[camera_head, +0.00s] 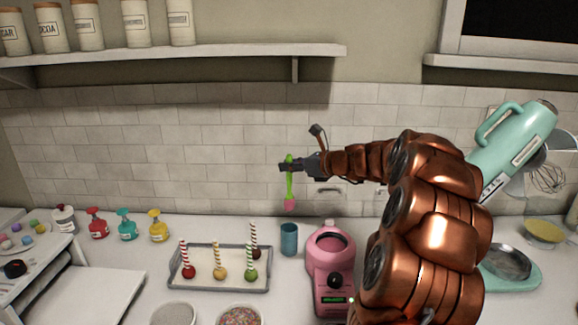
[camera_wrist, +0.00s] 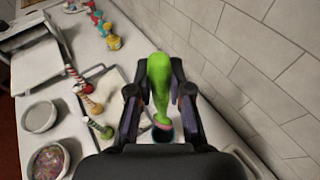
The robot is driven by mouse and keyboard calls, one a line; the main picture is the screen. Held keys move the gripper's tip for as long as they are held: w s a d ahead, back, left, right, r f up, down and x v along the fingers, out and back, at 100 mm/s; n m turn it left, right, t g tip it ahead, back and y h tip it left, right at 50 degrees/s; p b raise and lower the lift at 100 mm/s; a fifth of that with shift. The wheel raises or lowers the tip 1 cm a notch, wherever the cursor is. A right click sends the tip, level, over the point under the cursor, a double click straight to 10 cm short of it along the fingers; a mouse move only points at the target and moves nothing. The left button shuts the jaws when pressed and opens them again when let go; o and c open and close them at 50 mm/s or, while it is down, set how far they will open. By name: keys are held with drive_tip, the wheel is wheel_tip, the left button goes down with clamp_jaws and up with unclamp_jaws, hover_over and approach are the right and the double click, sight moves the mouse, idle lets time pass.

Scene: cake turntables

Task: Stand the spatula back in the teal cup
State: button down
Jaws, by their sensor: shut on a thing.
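My gripper (camera_head: 289,165) is shut on the green spatula (camera_head: 290,184) and holds it in the air, hanging nearly upright with its pink end down. In the wrist view, the spatula (camera_wrist: 159,80) is between the two fingers (camera_wrist: 160,95). The teal cup (camera_head: 289,242) stands on the counter below the spatula, left of a pink machine. A gap shows between the pink end and the cup's rim in the head view.
A tray (camera_head: 221,289) with several striped-stick treats lies left of the cup. The pink machine (camera_head: 330,262) stands close on its right. Bowls of grey stuff (camera_head: 173,314) and sprinkles (camera_head: 240,315) are in front. Colored bottles (camera_head: 126,225) stand at left. The tiled wall is behind.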

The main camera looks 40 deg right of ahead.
drive_tip(key=b, duration=0.5)
hover_over(291, 204)
drive_tip(key=shift+w+f, duration=0.15)
drive_tip(key=shift+f, duration=1.25)
drive_tip(key=shift+w+f, duration=0.15)
drive_tip(key=shift+f, duration=1.25)
drive_tip(key=shift+f+b, duration=1.45)
drive_tip(key=shift+f, duration=2.2)
drive_tip(key=c, duration=1)
unclamp_jaws()
drive_tip(key=shift+s, duration=0.1)
drive_tip(key=v, duration=1.2)
